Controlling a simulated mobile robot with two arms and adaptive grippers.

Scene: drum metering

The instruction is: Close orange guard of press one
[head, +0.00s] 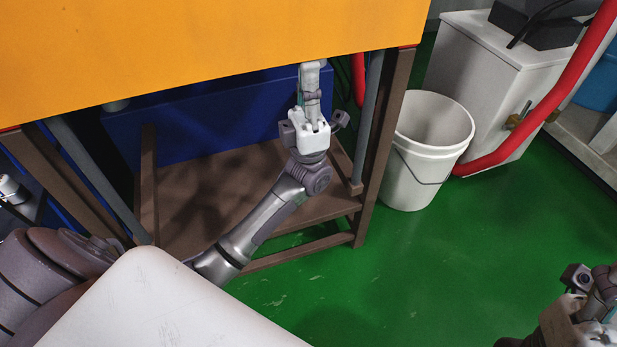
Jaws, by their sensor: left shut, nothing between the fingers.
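The orange guard (200,50) is a large flat panel across the upper left of the head view. Its top is out of the picture, and its lower edge slants slightly up to the right. My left gripper (312,68) is shut and empty, pointing up at the guard's lower edge right of its middle. Its tips end at that edge; I cannot tell whether they touch it or reach behind it. My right gripper (597,312) shows only in part at the lower right corner, far from the guard; its fingers are not clear.
Under the guard stand a brown frame with a low shelf (215,190) and a dark blue panel (210,115). A white bucket (410,180) stands right of the frame. A red pipe (550,105) passes a grey cabinet (470,75). Green floor (430,265) is clear in front.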

